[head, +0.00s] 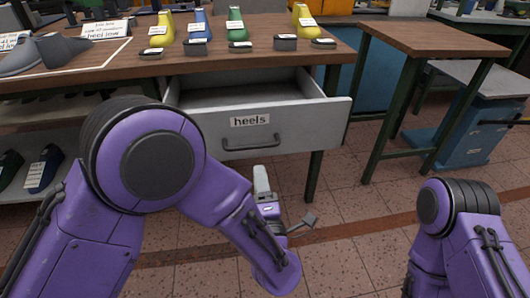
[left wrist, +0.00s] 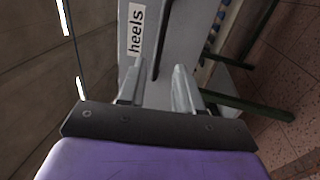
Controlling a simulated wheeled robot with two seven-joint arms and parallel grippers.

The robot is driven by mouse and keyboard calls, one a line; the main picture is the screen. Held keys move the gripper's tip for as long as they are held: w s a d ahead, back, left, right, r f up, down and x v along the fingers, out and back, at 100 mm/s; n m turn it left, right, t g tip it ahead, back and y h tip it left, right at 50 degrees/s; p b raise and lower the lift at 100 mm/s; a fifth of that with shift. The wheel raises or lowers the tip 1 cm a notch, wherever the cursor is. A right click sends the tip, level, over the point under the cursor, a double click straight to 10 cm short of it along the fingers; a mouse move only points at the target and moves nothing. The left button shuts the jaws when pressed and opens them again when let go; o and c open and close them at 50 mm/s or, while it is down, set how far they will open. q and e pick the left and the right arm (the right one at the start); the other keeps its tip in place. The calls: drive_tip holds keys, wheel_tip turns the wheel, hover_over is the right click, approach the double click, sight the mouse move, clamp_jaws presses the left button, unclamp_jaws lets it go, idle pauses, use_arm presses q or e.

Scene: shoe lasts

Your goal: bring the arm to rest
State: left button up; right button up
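My left gripper (head: 262,183) is below and in front of the open drawer labelled "heels" (head: 290,133). In the left wrist view the two fingers of the gripper (left wrist: 157,88) stand apart with nothing between them. The drawer front (left wrist: 139,65) is beyond the fingertips there, with its label and dark handle turned sideways. My left arm (head: 155,165) comes in from the left and bends in front of the bench. Of my right arm (head: 455,230) only a purple part shows at the lower right; its gripper is out of view.
The bench top (head: 270,56) above the drawer holds coloured shoe lasts (head: 237,27), small dark heel pieces (head: 285,42) and a grey shoe form (head: 60,52). The part of the drawer's inside that shows looks empty. A side table (head: 435,38) stands at right. The tiled floor (head: 345,230) is clear.

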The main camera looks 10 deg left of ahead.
use_arm(q)
drive_tip(key=s+a+f+m+g+h, duration=0.2)
drive_tip(key=a+f+m+g+h, duration=0.15)
drive_tip(key=f+m, duration=0.5)
drive_tip(key=s+a+f+m+g+h, duration=0.2)
drive_tip(key=a+f+m+g, duration=0.25)
drive_tip(key=f, duration=0.65)
drive_tip(key=s+a+f+m+g+y, duration=0.2)
drive_tip(key=s+a+f+g, duration=0.1)
drive_tip(key=s+a+f, duration=0.45)
drive_tip(key=s+a+f+g+y, duration=0.1)
drive_tip(key=s+a+f+g, duration=0.25)
drive_tip(key=s, duration=0.45)
drive_tip(key=s+a+f+g, duration=0.2)
drive_tip(key=s+a, duration=0.3)
drive_tip(key=s, duration=0.3)
wheel_tip(320, 180, up, 17)
drive_tip(key=p, duration=1.7)
drive_tip(key=shift+w+f+n, duration=0.15)
drive_tip(key=shift+w+n, duration=0.1)
drive_tip(key=shift+n, duration=0.05)
